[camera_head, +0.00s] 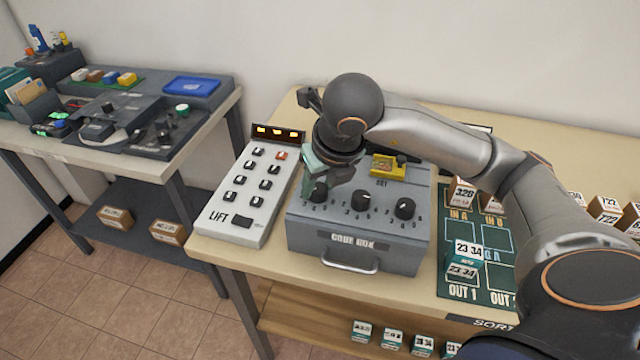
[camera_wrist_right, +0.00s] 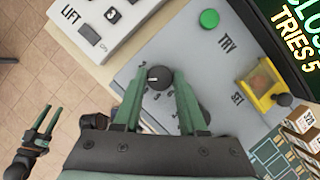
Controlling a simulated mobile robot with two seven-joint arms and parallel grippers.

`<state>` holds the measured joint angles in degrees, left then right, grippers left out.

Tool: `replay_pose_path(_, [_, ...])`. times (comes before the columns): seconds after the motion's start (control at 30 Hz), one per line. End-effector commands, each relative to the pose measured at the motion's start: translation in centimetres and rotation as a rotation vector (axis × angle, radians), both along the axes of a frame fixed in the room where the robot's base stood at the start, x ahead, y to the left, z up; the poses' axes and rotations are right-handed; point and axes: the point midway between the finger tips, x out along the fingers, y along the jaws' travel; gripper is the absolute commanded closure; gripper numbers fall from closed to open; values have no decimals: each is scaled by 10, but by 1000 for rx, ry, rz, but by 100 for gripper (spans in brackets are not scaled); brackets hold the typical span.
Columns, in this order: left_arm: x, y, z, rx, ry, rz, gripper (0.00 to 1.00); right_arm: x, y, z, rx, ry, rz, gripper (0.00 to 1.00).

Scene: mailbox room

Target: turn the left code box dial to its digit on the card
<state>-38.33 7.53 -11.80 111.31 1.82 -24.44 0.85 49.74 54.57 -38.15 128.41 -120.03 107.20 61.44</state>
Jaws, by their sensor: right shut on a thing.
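The grey code box (camera_head: 345,238) stands on the light table with three black dials on its sloped top. The left dial (camera_head: 318,190) is partly covered by my right gripper (camera_head: 317,178). The middle dial (camera_head: 364,201) and right dial (camera_head: 405,208) are free. In the right wrist view, the left dial (camera_wrist_right: 158,77) sits between my two green fingers, which are shut on it. Its white mark points left. My left gripper (camera_wrist_right: 49,120) shows only in the right wrist view, at the lower left, its fingers apart and empty. I cannot make out the code card.
The white LIFT panel (camera_head: 235,205) stands close left of the box. A yellow lever block (camera_head: 388,166) and a green TRY button (camera_wrist_right: 209,18) are on the box top. A dark screen (camera_wrist_right: 290,30) reads TRIES 5. A green sorting mat (camera_head: 470,285) lies to the right.

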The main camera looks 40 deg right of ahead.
Motion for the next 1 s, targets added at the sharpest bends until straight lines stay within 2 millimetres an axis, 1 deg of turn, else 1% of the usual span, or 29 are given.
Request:
replay_pose_path(0.53, [1, 2, -2, 4, 3, -1, 50, 0, 0, 0, 0, 0, -25, 100])
replay_pose_path(0.57, [1, 2, -2, 4, 3, -1, 50, 0, 0, 0, 0, 0, -25, 57])
replay_pose_path(0.8, [0, 3, -3, 7, 5, 1, 50, 0, 0, 0, -1, 0, -24, 30])
replay_pose_path(1.0, [0, 3, -3, 7, 4, 2, 50, 0, 0, 0, 0, 1, -24, 29])
